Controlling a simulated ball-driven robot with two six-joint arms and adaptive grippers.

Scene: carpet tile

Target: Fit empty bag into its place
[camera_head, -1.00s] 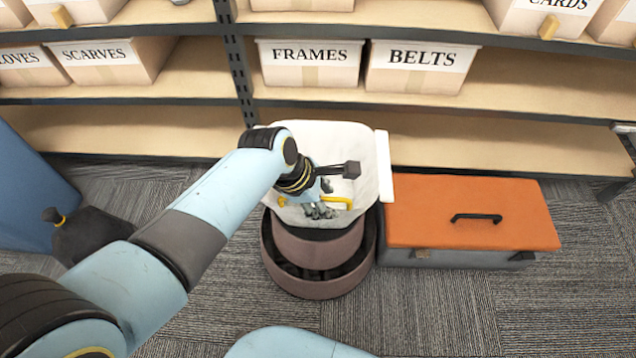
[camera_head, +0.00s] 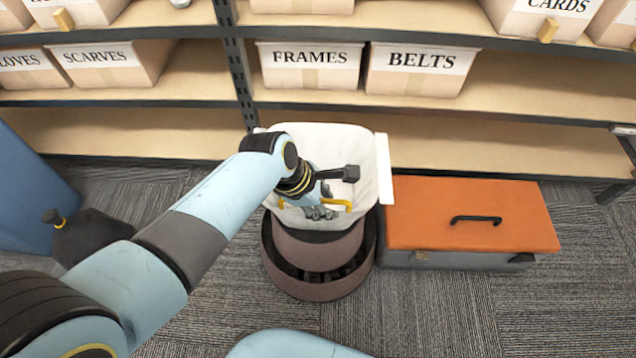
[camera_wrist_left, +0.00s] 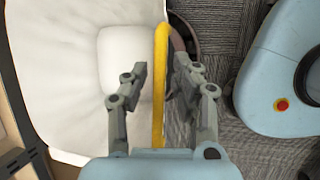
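The empty white bag (camera_head: 345,145) hangs open-mouthed at the round brown bin (camera_head: 315,285); it also fills the left of the left wrist view (camera_wrist_left: 65,60). A yellow bar (camera_wrist_left: 160,85) runs along the bag's near rim and partly shows in the head view (camera_head: 341,204). My left gripper (camera_wrist_left: 162,70) is at that rim, with one finger on each side of the yellow bar. Gaps show between the fingers and the bar. My arm covers part of the bag, and I cannot tell how its lower part meets the bin. My right gripper is out of view.
An orange-lidded chest (camera_head: 440,215) stands right beside the bin. A tied dark bag (camera_head: 88,235) sits on the carpet at left, near a blue panel (camera_head: 30,190). Shelves with labelled boxes (camera_head: 420,75) line the back. Carpet in front is clear.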

